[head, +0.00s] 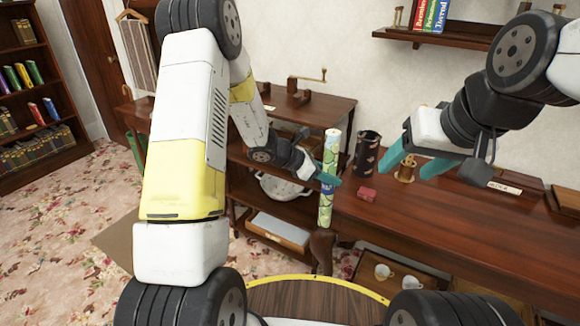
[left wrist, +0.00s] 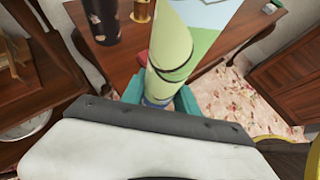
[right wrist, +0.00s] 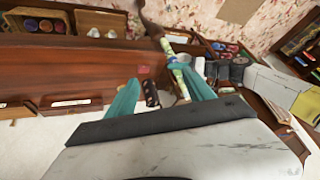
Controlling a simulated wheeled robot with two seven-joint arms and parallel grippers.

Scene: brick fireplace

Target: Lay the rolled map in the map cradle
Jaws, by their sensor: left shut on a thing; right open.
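The rolled map (head: 327,205), a tall green, blue and cream tube, stands nearly upright in my left gripper (head: 328,180). The teal fingers are shut around its middle, in front of the table's left end. In the left wrist view the map (left wrist: 172,48) rises from between the fingers, with a dark band around it. My right gripper (head: 414,160) is open and empty above the table, right of the map. A dark wooden piece (head: 299,97) on the left shelf unit's top may be the map cradle; I cannot tell for sure.
The long table (head: 450,222) carries a dark patterned cylinder (head: 367,153), a small red block (head: 367,194) and a brass-coloured object (head: 406,170). A crank-handled object (head: 305,80) stands on the shelf unit. A white pot (head: 282,188) sits lower. White cups (head: 383,271) are below the table.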

